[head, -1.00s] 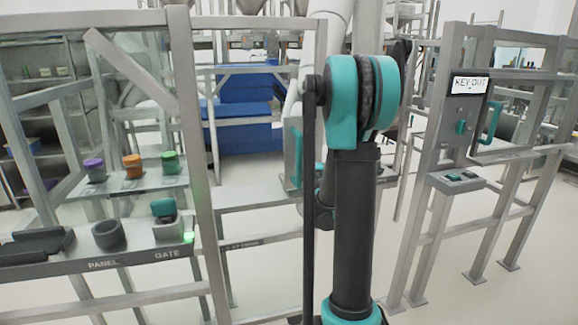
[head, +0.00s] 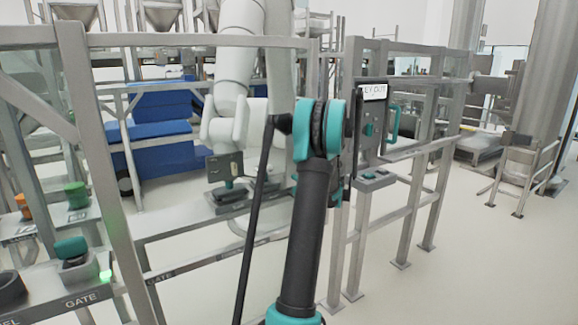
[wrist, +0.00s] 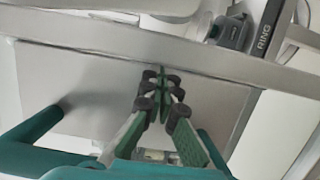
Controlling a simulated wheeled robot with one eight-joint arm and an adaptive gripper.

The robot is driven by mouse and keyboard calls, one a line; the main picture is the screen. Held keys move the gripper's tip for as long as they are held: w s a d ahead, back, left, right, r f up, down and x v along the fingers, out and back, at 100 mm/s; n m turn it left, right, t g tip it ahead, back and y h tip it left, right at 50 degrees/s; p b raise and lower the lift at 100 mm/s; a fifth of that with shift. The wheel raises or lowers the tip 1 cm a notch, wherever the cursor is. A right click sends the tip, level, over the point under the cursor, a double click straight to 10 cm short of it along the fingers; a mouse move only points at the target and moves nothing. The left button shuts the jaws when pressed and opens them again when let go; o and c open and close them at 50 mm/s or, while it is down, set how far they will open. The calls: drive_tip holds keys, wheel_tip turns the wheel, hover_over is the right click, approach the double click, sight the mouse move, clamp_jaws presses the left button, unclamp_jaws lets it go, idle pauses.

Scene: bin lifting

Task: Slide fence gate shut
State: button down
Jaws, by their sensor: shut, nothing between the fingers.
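The grey fence gate shows in the head view, its top rail (head: 200,41) running right to an upright close beside the fixed latch post (head: 351,75). Only a narrow gap shows there at the top. Lower down, my arm hides the gate edge. In the wrist view, a flat grey plate (wrist: 95,82) carries a teal handle (wrist: 32,128), with teal parts on both sides of my gripper. My gripper (wrist: 160,82) is shut and empty, its green fingers between the handle's sides and tips close to the plate. Contact cannot be told. The head view hides the gripper behind my arm.
A KEY OUT sign (head: 374,92) and a teal handle (head: 394,122) are on the right fence section. A shelf with a green-lit GATE control (head: 72,250) stands at left. A white robot arm (head: 235,70) is behind the fence. Open floor lies right.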

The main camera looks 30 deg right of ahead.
drive_tip(key=d, duration=1.3)
drive_tip(key=shift+w, duration=0.25)
drive_tip(key=shift+s, duration=0.1)
